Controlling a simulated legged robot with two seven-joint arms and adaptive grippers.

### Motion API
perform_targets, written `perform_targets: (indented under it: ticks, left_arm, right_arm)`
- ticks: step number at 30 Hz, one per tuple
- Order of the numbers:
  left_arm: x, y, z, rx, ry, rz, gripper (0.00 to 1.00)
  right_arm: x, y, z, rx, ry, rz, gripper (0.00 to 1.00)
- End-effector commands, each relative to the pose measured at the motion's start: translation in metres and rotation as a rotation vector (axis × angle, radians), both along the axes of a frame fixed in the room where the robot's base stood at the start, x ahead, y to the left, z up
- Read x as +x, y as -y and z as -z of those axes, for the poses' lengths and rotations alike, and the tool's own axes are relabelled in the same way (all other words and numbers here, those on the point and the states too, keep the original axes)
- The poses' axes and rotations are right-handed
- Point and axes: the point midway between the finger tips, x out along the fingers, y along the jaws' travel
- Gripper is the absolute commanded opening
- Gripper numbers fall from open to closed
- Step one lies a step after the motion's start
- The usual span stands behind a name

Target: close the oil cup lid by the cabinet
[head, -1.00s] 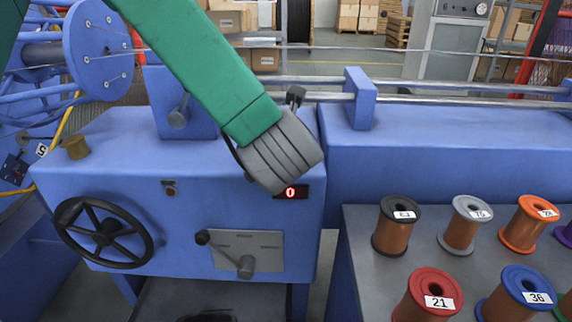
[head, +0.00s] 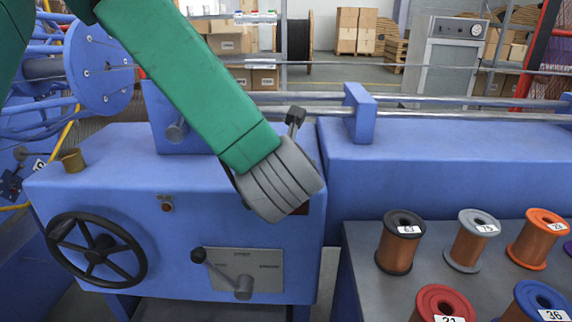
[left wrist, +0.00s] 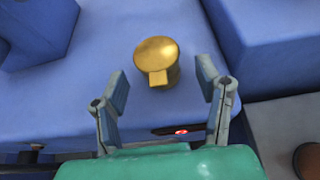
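A brass oil cup (left wrist: 172,78) with a round top and a small front tab stands on the blue cabinet (left wrist: 100,108) in the left wrist view. I cannot tell whether its lid lies fully flat. My left gripper (left wrist: 160,75) is open, with one finger to each side of the cup's near side, and the fingers do not appear to touch it. In the head view my green arm hides this cup and the gripper. Another brass cup (head: 73,160) stands at the left end of the cabinet (head: 110,185). My right gripper is not in view.
A black handwheel (head: 95,252) and a lever (head: 222,273) are on the cabinet's front. A blue block (left wrist: 38,30) stands behind the cup, to the left. Several wire spools, one with a black rim (head: 400,240), stand on a grey table (head: 360,285) at right.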

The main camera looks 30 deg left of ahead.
Motion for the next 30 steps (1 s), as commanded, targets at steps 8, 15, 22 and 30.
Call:
perform_targets:
  ticks: [8, 15, 22, 30]
  left_arm:
    - [-0.008, 0.005, -0.006, -0.001, 0.005, 0.003, 0.59]
    - [-0.047, 0.024, -0.026, 0.001, 0.004, 0.004, 0.59]
    - [-0.081, 0.04, -0.044, -0.001, 0.003, 0.001, 0.59]
    - [-0.096, 0.047, -0.05, 0.0, 0.0, 0.0, 0.59]
  right_arm:
    - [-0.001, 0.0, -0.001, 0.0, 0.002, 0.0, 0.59]
    - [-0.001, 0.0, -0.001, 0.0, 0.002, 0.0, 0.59]
    - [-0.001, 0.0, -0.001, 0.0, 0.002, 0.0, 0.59]
    - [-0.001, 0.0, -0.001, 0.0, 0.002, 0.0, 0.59]
